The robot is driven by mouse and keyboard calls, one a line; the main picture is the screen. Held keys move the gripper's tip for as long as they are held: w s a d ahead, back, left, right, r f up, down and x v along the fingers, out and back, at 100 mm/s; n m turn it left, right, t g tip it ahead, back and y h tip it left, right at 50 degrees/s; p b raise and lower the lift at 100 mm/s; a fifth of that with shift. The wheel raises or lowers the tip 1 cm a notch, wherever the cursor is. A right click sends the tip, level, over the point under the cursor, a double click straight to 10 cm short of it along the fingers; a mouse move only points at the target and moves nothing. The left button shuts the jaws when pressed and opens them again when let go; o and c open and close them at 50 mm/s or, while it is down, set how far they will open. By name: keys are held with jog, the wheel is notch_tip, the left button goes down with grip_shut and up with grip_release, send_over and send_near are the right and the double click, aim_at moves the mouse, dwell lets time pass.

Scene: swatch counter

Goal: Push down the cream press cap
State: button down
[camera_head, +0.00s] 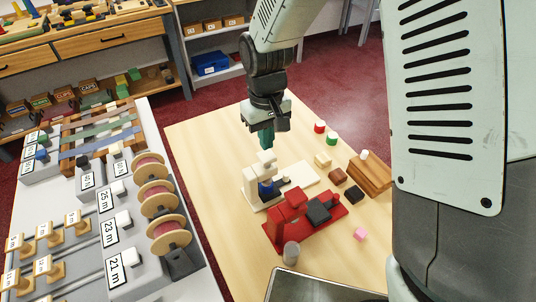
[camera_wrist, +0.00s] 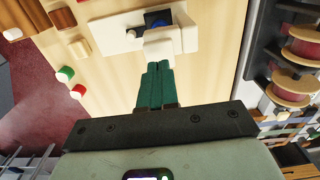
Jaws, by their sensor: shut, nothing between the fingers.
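The cream press (camera_head: 252,184) stands upright on the wooden table, with a cream base plate (camera_head: 302,177) and a dark blue part under its head. Its cream cap (camera_head: 266,157) is at the top. My gripper (camera_head: 266,146) has green fingers that point down, closed together and empty, just above the cap. In the wrist view the green fingertips (camera_wrist: 158,66) end at the edge of the cream cap (camera_wrist: 162,45). I cannot tell whether they touch it. The fingers hide part of the press in the wrist view.
A red press (camera_head: 290,205) with a black block stands close in front of the cream one. A grey cylinder (camera_head: 291,253), a pink piece (camera_head: 360,234), small coloured pieces and a wooden block (camera_head: 370,176) lie around. The left counter (camera_head: 140,290) holds ribbon spools.

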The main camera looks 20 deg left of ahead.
jog(key=shift+r, duration=2.05)
jog(key=shift+d+r, duration=0.1)
jog(key=d+r+m+t, duration=0.2)
jog(key=d+r, duration=0.6)
jog(key=r, duration=0.2)
jog(key=s+d+r+m+t, duration=0.1)
jog(key=s+d+r+m, duration=0.2)
jog(key=s+d+r, duration=0.2)
jog(key=s+d+r+m+t, duration=0.2)
jog(key=s+d+r, duration=0.3)
jog(key=s+d, duration=0.6)
jog(key=shift+s+m+t, duration=0.15)
jog(key=shift+m+t, duration=0.15)
jog(key=shift+m, duration=0.5)
